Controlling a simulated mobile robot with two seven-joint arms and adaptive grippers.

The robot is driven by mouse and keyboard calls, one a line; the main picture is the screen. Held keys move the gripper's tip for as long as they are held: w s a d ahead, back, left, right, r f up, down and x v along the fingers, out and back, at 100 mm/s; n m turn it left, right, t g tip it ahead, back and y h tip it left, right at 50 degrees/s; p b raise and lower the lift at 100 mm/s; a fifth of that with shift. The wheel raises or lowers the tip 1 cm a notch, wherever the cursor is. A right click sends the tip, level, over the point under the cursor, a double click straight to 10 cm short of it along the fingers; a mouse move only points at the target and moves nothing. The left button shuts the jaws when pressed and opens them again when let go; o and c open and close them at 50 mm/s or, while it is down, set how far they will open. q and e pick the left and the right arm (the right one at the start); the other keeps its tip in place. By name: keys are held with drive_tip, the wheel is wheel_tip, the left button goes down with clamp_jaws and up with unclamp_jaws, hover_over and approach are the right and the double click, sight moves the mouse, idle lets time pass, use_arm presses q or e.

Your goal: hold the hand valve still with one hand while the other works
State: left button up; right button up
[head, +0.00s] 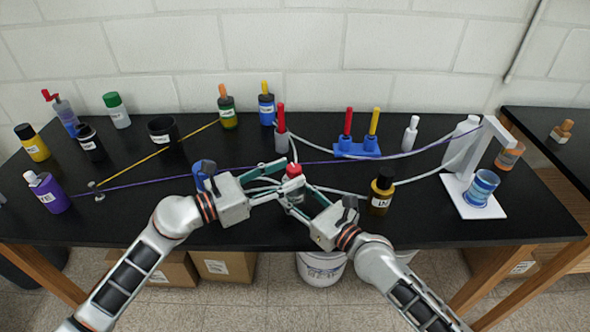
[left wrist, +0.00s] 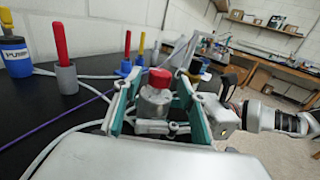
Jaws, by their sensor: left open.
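The hand valve appears to be the small grey body with a red knob (head: 294,171) near the table's front middle. It also shows in the left wrist view (left wrist: 155,101), where it stands between the teal fingers. My left gripper (head: 277,181) is open, with its fingers on either side of the valve; whether either one touches it is unclear. My right gripper (head: 312,197) is close to the valve from the front right. Its fingertips overlap the valve's lower part, so its opening and any contact are hidden.
A grey holder with a red handle (head: 281,120) stands behind. A blue base (head: 357,150) carries red and yellow handles. Pale tubes and a purple cord cross the black table (head: 240,153).

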sight(295, 170)
use_arm(q)
drive_tip(key=shift+x, duration=1.55)
drive_tip(key=c, duration=1.2)
drive_tip(key=shift+o, duration=0.2)
drive_tip(key=shift+m+g, duration=0.3)
drive_tip(key=shift+g, duration=0.1)
drive_tip(key=shift+m+g+h, duration=0.4)
drive_tip(key=shift+g+h, duration=0.1)
drive_tip(key=o, duration=1.2)
drive_tip(key=shift+c, duration=0.2)
